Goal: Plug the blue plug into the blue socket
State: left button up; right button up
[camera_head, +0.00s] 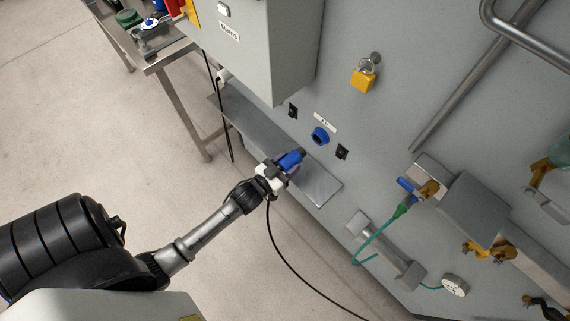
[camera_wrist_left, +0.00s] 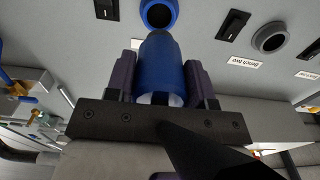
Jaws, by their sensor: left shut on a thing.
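The blue plug (camera_head: 291,160) is held in my left gripper (camera_head: 283,170), with a black cable hanging from it. In the left wrist view the plug (camera_wrist_left: 161,68) sits between the two fingers of the left gripper (camera_wrist_left: 162,80), its dark tip facing the panel. The blue socket (camera_head: 320,137) is on the grey machine panel, up and right of the plug in the head view. In the left wrist view the blue socket (camera_wrist_left: 158,13) is just beyond the plug's tip, nearly in line with it. The plug looks apart from the socket. My right gripper is not in view.
A metal ledge (camera_head: 318,186) sticks out below the socket. Black switches (camera_head: 342,152) flank it. A grey socket (camera_wrist_left: 270,38) is to the right in the wrist view. A yellow padlock (camera_head: 364,78) hangs above, and a valve with green tubing (camera_head: 402,209) is at right.

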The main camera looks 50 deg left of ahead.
aim_at(302, 152)
pick_arm(q)
jog(key=shift+w, duration=2.5)
jog(key=shift+w, duration=0.15)
jog(key=shift+w, duration=0.35)
jog(key=shift+w, duration=0.25)
jog(key=shift+w, duration=0.9)
